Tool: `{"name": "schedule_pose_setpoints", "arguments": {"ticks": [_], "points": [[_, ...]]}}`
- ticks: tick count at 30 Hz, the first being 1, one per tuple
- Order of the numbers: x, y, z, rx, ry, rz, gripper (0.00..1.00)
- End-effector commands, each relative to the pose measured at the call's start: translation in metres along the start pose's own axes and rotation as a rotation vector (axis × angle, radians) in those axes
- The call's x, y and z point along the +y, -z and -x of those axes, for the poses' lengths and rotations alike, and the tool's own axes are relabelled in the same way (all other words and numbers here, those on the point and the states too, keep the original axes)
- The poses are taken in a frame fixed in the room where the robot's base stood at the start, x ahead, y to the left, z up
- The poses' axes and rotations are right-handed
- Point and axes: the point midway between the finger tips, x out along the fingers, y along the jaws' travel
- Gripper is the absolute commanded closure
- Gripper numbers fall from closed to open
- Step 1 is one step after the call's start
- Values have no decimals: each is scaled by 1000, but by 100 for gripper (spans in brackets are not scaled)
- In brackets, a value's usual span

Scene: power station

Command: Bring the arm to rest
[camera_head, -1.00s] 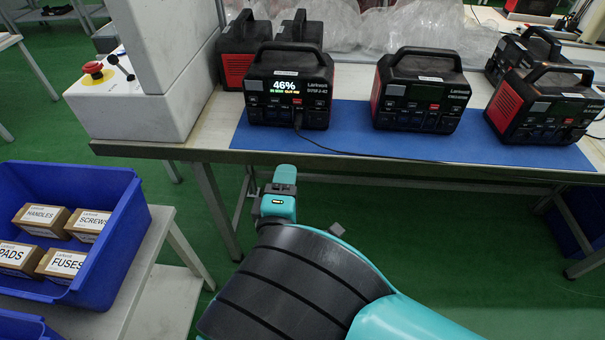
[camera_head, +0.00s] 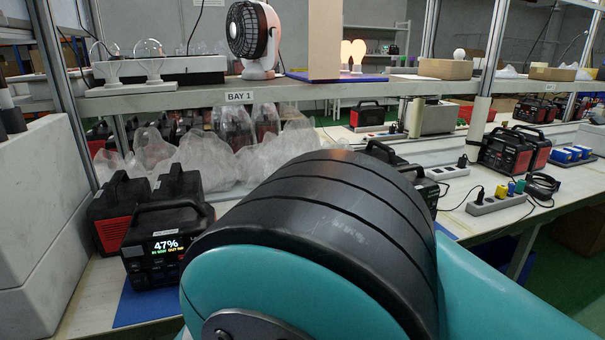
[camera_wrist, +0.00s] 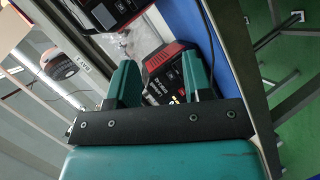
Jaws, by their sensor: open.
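My gripper (camera_wrist: 161,85) shows in the wrist view with its two teal fingers spread apart and nothing between them. Beyond the fingers is a red and black power station (camera_wrist: 172,68), tilted in that view. In the head view my arm's dark-banded joint fills the lower middle, and the gripper is out of sight there. A power station with a lit display reading 47% (camera_head: 166,247) stands on the blue mat (camera_head: 140,306), left of my arm. My arm partly hides it and another power station behind.
A shelf (camera_head: 220,97) labelled BAY 1 crosses above the bench with a fan (camera_head: 252,40) and glass bulbs. Clear plastic bags (camera_head: 205,160) lie behind the power stations. Power strips (camera_head: 494,204) and cables lie on the right. A white block (camera_head: 35,230) stands at the left.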

Motion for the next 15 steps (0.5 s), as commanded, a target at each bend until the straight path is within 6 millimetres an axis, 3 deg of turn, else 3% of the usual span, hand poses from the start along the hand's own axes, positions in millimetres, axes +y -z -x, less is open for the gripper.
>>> {"name": "schedule_pose_setpoints", "arguments": {"ticks": [1,5,8,11,15], "points": [[36,-18,-2,-71,72,-89,54],[89,-69,8,-228,287,-291,54],[122,-105,34,-319,450,-433,54],[152,-137,74,-382,606,-559,54],[181,-173,146,-428,814,-694,54]]}}
